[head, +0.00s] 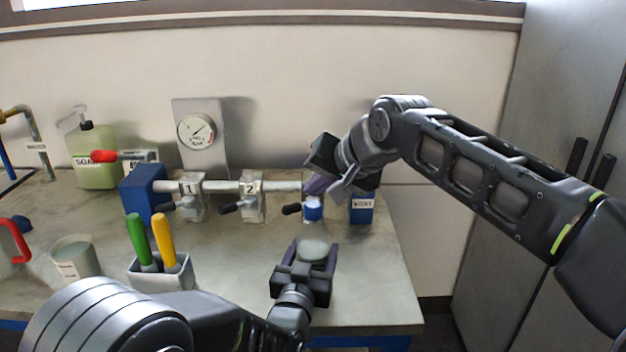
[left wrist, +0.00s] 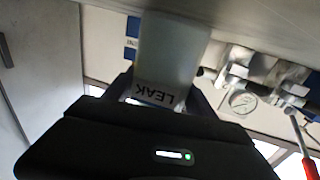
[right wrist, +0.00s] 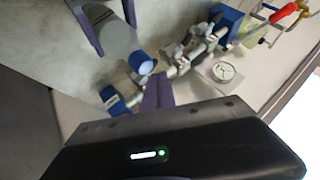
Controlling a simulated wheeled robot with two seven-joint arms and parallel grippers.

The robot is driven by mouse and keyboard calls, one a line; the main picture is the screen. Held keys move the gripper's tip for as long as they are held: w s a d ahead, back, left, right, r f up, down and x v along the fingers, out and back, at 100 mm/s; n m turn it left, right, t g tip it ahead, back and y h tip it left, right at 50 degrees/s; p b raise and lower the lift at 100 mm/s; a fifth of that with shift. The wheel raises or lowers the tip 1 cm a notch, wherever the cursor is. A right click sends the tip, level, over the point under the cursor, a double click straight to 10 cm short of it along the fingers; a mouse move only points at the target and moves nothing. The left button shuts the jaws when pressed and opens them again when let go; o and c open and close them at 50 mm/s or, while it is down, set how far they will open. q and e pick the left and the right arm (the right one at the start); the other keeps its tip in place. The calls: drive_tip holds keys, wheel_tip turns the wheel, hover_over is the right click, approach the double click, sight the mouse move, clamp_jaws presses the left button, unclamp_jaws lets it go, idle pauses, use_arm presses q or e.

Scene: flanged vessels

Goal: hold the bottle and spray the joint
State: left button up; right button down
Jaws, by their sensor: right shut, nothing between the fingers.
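My left gripper (head: 314,246) is shut on the pale bottle (head: 316,254), low over the front of the bench. In the left wrist view the bottle (left wrist: 172,52) stands between the fingers, its label reading LEAK upside down. My right gripper (head: 317,186) is shut and empty near the right end of the pipe; its closed purple fingers show in the right wrist view (right wrist: 158,93). The pipe (head: 220,186) carries fittings marked 1 and 2. My right fingers partly hide the joint there.
A labelled blue block (head: 361,208) stands right of the pipe end, another blue block (head: 141,191) at its left. A gauge (head: 196,130) stands behind. A holder (head: 162,275) with green and yellow handles, a cup (head: 75,258) and a green jug (head: 96,155) are at left.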

use_arm(q)
drive_tip(key=o, duration=0.5)
drive_tip(key=shift+s, duration=0.1)
drive_tip(key=v, duration=0.7)
drive_tip(key=shift+s, duration=0.2)
